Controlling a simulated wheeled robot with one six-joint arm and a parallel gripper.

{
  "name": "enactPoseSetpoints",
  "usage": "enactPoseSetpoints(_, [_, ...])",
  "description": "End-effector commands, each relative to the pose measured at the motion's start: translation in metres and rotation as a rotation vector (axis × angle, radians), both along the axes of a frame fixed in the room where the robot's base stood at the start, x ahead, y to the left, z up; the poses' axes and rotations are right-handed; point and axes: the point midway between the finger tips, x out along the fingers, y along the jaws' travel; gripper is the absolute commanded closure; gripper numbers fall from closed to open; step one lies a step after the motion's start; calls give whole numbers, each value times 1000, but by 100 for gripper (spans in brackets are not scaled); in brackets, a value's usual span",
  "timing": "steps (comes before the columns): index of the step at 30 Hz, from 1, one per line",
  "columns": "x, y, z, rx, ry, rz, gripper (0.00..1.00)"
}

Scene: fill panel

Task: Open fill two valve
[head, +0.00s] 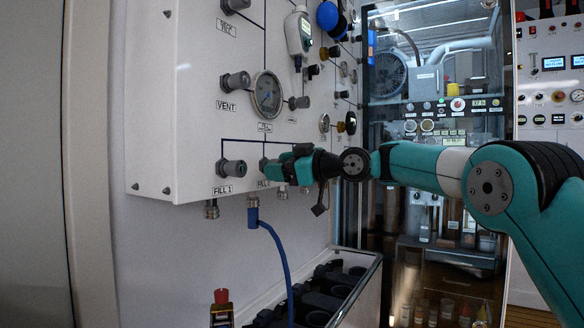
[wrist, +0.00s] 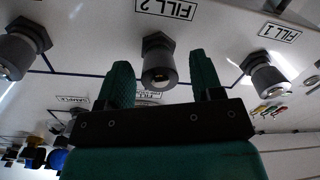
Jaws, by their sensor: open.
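The FILL 2 valve (wrist: 160,62) is a dark grey round knob on a hex base, under its upside-down label (wrist: 165,8) in the wrist view. My gripper (wrist: 160,75) is open, with one green finger on each side of this knob. I cannot tell whether either finger touches it. In the head view my gripper (head: 272,168) is up against the white panel (head: 200,110) and mostly hides the FILL 2 valve. The FILL 1 valve (head: 231,168) is just left of it, and also shows at right in the wrist view (wrist: 266,72).
The VENT valve (head: 236,82) and a round gauge (head: 267,95) sit above on the panel. A blue hose (head: 282,250) hangs from a fitting below. An open bin (head: 345,300) with dark items stands underneath. Another grey knob (wrist: 22,48) is at left in the wrist view.

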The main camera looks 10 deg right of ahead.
Motion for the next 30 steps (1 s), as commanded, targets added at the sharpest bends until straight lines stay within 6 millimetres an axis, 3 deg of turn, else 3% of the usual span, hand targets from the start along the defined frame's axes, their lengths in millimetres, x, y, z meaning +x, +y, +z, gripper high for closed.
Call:
enactPoseSetpoints(5, [-11, -17, 1, 0, -2, -3, 40])
enactPoseSetpoints(21, [-85, -121, 5, 0, 1, -4, 40])
enactPoseSetpoints(30, [-100, -141, 5, -1, 1, -2, 40])
